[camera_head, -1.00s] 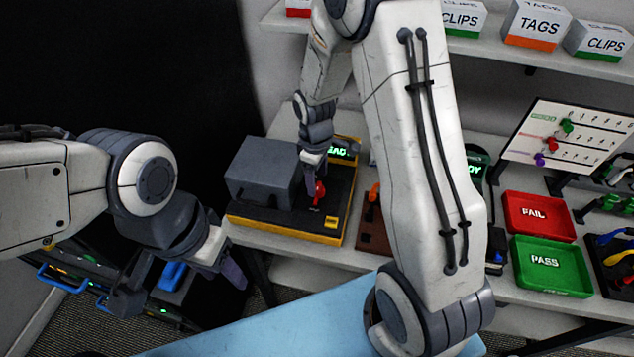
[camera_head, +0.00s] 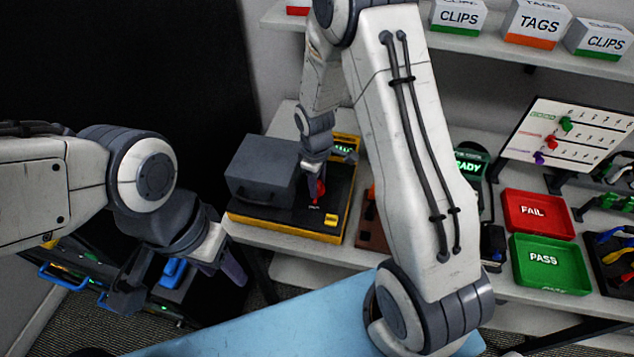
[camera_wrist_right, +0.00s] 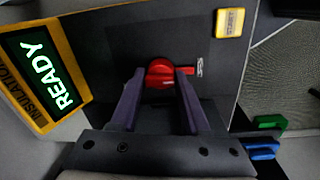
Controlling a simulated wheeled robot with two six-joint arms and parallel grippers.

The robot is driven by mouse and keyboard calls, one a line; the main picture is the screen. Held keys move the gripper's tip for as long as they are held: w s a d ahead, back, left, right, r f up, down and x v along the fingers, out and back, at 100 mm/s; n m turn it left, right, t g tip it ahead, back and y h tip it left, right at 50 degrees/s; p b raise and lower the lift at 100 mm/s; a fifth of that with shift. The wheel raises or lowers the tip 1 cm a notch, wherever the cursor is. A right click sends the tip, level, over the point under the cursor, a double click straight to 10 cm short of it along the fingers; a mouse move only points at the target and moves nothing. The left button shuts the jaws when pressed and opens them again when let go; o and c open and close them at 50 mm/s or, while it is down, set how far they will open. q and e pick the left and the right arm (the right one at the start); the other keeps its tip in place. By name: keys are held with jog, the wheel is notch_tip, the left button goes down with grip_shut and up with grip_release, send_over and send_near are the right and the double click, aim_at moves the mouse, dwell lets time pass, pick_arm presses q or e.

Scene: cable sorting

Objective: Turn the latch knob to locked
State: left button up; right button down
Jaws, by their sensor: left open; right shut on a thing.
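The red latch knob (camera_wrist_right: 160,74) sits on the dark top plate of the black-and-yellow test unit (camera_head: 282,228). It also shows in the head view (camera_head: 320,188), partly hidden by my gripper. My right gripper (camera_wrist_right: 158,85) is shut on the knob, one finger at each side. The right gripper also shows in the head view (camera_head: 314,185), pointing down at the unit. A red bar reaches from the knob toward a small label, too small to read. My left gripper (camera_head: 180,280) is open and empty, out in front of the bench at the left.
A grey box (camera_head: 262,170) stands on the unit beside the knob. A lit READY display (camera_wrist_right: 45,75) stands at its edge. The red FAIL tray (camera_head: 538,214) and green PASS tray (camera_head: 550,264) lie at the right. A white peg board (camera_head: 566,140) stands behind them.

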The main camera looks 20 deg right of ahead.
jog(key=m+b, duration=0.1)
jog(key=m, duration=0.3)
jog(key=m+b, duration=0.1)
jog(key=m, duration=0.3)
jog(key=shift+m+b, duration=0.3)
jog(key=shift+m, duration=0.1)
jog(key=m, duration=0.4)
jog(key=shift+w+g+b, duration=0.1)
jog(key=shift+g+b, duration=0.2)
jog(key=shift+b, duration=0.1)
jog(key=shift+m, duration=2.5)
jog(key=shift+w, duration=0.1)
jog(key=shift+c, duration=2.2)
grip_release()
jog(key=shift+a, duration=0.1)
